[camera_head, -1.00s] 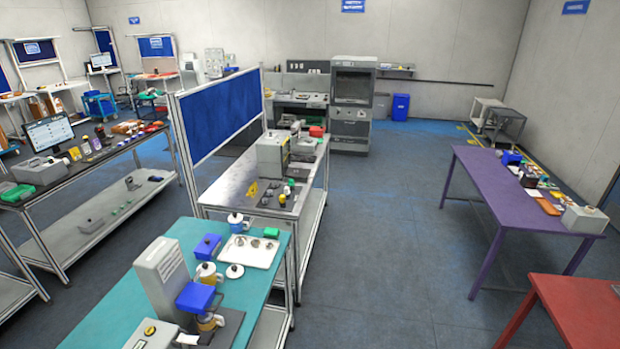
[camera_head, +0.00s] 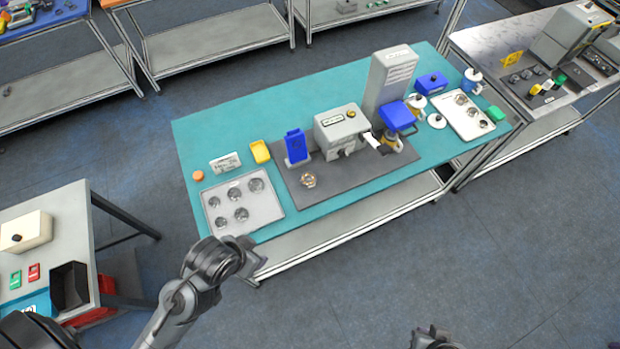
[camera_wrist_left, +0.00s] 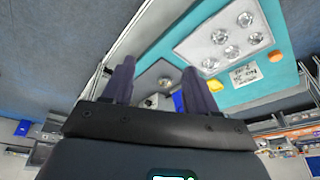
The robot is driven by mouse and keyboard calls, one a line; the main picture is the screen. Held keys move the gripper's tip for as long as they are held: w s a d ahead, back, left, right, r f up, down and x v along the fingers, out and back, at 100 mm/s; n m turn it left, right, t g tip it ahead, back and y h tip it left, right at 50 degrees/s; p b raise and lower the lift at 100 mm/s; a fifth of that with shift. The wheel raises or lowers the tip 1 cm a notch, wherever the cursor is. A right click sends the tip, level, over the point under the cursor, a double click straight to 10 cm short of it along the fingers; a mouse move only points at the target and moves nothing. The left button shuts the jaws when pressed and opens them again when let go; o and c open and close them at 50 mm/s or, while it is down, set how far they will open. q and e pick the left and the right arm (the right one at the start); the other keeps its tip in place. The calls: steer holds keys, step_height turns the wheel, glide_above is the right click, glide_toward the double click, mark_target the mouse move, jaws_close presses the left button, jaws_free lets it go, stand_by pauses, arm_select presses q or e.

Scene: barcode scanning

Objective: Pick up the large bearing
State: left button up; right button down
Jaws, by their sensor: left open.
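A pale tray (camera_head: 225,219) on the left end of the teal table holds several round silver bearings. The upper-right bearing (camera_head: 256,186) looks about the largest, but I cannot be sure of sizes. The tray also shows at the upper right of the left wrist view (camera_wrist_left: 192,50). My left gripper (camera_head: 250,264) is just in front of the tray, beyond the table's front edge; its fingers show open and empty in the left wrist view (camera_wrist_left: 158,82). Part of my right gripper (camera_head: 436,340) shows at the bottom edge; its fingers cannot be made out.
A brass-coloured ring (camera_head: 309,180) lies on a dark mat (camera_head: 335,188) right of the tray. The floor in front is clear.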

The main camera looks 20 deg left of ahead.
stand_by(0.4)
arm_select(q)
steer(key=o, duration=0.7)
steer(key=shift+c, duration=0.2)
